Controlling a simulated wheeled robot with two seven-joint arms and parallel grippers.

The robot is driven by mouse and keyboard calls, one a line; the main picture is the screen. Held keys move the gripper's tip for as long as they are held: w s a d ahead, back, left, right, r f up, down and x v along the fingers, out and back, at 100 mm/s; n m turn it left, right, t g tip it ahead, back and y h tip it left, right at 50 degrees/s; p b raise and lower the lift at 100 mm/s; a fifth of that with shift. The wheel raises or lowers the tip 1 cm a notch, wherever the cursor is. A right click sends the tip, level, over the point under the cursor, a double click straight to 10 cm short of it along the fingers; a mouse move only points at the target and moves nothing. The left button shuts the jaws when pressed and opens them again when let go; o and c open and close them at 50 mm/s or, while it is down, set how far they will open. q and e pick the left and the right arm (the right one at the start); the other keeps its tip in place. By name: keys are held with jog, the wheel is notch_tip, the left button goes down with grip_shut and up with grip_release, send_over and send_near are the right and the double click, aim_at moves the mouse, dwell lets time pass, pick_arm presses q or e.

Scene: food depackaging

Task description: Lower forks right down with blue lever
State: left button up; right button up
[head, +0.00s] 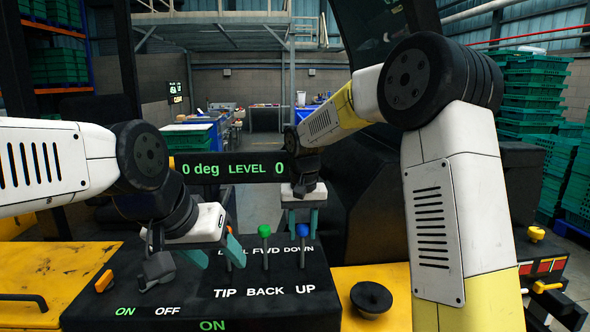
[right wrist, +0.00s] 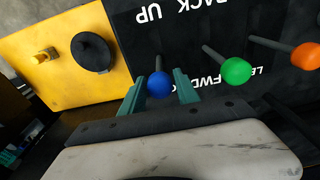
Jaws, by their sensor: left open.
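The blue lever (head: 302,231) stands on the black control panel (head: 140,318), under the label DOWN and above UP. My right gripper (head: 303,222) is over it, with its teal fingers on either side of the blue knob. The right wrist view shows the blue knob (right wrist: 159,84) between the two fingers (right wrist: 164,88), close to the left one, with a small gap on the right; the gripper looks open. My left gripper (head: 214,256) is open at the orange lever (head: 229,266), which is partly hidden by a finger. The display (head: 228,169) reads 0 deg, LEVEL and 0.
The green lever (head: 264,231) stands between the blue and orange ones; it also shows in the right wrist view (right wrist: 237,71). An orange button (head: 104,281) is at the panel's left. A black round knob (head: 371,297) sits on yellow bodywork to the right. Green crates (head: 530,95) are stacked beyond.

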jog(key=shift+o, duration=1.2)
jog(key=shift+s+r, duration=0.2)
jog(key=shift+r, duration=1.8)
jog(key=shift+s+r, duration=0.15)
jog(key=shift+r, duration=1.85)
notch_tip(320, 180, up, 7)
jog(key=s+d+r+t+y, duration=0.1)
jog(key=s+d+r+t, duration=0.1)
jog(key=s+d, duration=0.8)
jog(key=s+d+f+t, duration=0.1)
jog(key=s+d+f, duration=0.1)
jog(key=s+f, duration=0.2)
jog(key=s+d+f+t+y, duration=0.1)
jog(key=s+f, duration=0.3)
jog(key=s, duration=0.6)
jog(key=shift+s+d+m+t, duration=0.25)
jog(key=shift+d+m+t, duration=0.05)
jog(key=shift+d+t, duration=0.25)
